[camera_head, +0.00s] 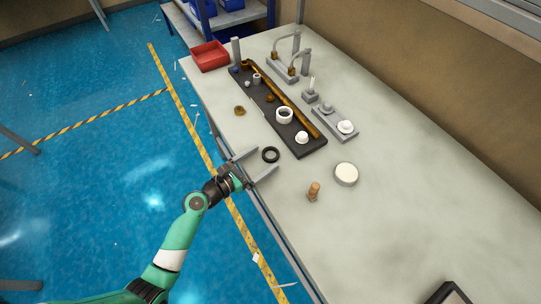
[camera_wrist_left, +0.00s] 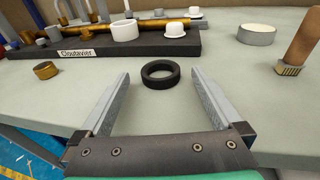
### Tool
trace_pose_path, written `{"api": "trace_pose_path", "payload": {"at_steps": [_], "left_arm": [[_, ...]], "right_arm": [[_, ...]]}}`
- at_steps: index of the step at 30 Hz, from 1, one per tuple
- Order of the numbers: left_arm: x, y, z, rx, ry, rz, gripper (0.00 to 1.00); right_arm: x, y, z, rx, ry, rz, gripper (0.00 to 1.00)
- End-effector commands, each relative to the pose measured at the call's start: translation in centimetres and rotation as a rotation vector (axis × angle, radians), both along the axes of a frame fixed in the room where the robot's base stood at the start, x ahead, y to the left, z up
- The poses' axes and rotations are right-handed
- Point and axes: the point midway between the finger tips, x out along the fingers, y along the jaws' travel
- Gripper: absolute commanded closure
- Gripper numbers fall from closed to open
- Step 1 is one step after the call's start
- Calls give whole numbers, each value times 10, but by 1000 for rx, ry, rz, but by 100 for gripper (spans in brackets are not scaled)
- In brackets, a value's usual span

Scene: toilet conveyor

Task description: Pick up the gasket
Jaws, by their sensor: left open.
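The gasket (camera_head: 270,155) is a black ring lying flat on the grey-white table, near its left edge. It also shows in the left wrist view (camera_wrist_left: 161,83), just ahead of my fingertips and roughly centred between them. My left gripper (camera_head: 262,162) is open and empty, with a finger to each side of the line to the gasket. In the left wrist view my left gripper (camera_wrist_left: 157,80) has its fingers wide apart, and neither visibly touches the gasket. My right gripper is not in view.
Behind the gasket is a dark tray (camera_head: 312,150) with a brass tube, a white ring (camera_head: 284,115) and smaller parts. A brass ring (camera_head: 239,110), a round white-topped tin (camera_head: 346,174) and a wooden-handled brush (camera_head: 314,190) stand nearby. The right of the table is largely clear.

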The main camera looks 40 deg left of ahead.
Motion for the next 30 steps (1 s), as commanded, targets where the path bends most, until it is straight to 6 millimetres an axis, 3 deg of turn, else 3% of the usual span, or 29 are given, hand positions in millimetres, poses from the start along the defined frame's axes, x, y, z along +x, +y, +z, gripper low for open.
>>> {"api": "trace_pose_path", "payload": {"at_steps": [4, 11, 24, 25, 30], "left_arm": [[18, -2, -4, 1, 0, -1, 0], [19, -2, -3, 0, 1, 0, 2], [19, -1, -4, 0, 1, 0, 81], [19, -1, -4, 0, 1, 0, 85], [18, -1, -3, 0, 1, 0, 85]], "right_arm": [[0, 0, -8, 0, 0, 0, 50], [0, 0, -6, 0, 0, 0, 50], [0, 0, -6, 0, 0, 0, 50], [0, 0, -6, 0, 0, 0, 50], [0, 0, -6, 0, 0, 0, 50]]}}
